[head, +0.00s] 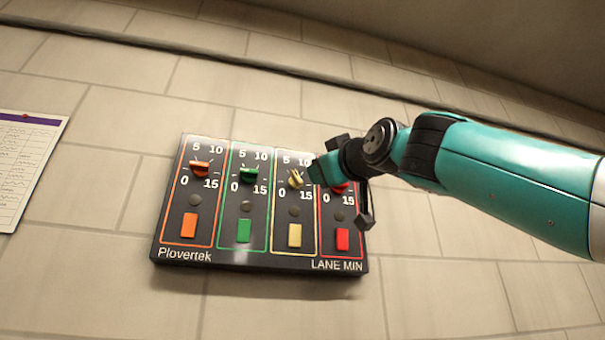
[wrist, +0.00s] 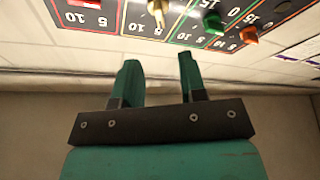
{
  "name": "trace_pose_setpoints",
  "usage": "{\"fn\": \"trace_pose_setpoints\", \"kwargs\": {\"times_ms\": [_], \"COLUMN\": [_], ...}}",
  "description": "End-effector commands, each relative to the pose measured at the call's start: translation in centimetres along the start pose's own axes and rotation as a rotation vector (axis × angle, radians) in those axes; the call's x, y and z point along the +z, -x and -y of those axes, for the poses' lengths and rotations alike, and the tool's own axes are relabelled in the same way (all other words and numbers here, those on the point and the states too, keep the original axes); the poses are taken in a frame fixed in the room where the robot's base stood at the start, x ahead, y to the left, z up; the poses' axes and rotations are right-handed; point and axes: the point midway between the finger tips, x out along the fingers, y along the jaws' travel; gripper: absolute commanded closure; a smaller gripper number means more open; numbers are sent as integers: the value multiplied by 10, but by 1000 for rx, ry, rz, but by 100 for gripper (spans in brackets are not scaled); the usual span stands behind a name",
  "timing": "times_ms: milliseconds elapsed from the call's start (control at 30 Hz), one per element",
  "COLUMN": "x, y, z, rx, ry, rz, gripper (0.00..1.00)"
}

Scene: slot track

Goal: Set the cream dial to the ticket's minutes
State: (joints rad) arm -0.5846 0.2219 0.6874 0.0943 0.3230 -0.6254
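The cream dial (head: 296,180) is the third of the lane dials on a dark wall panel, inside a cream-outlined lane marked 0, 5, 10 and 15. Its exact setting is too small to tell. In the wrist view the cream dial (wrist: 157,9) shows upside down at the top edge, beyond my fingertips. My gripper (head: 322,170) is in front of the panel's right side, partly covering the cream lane's upper right and the red dial. In the wrist view my gripper (wrist: 159,62) is open, with nothing between its fingers. No ticket can be read.
The panel (head: 262,257) also has orange (head: 200,168), green (head: 248,174) and red dials, with a coloured block under each. A sheet with a purple header (head: 28,165) hangs on the tiled wall at far left; its writing is illegible. The wall below the panel is clear.

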Motion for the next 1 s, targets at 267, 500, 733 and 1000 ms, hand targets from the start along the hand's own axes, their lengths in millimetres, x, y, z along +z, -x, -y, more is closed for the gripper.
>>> {"fn": "trace_pose_setpoints", "kwargs": {"times_ms": [267,500,733,1000], "x": [-5,-4,-2,1], "y": [-57,-94,-112,-115], "z": [-6,-6,-4,-2], "rx": [3,3,3,4], "ry": [0,0,-1,-1], "rz": [3,2,1,0], "gripper": [62,62,62,62]}}
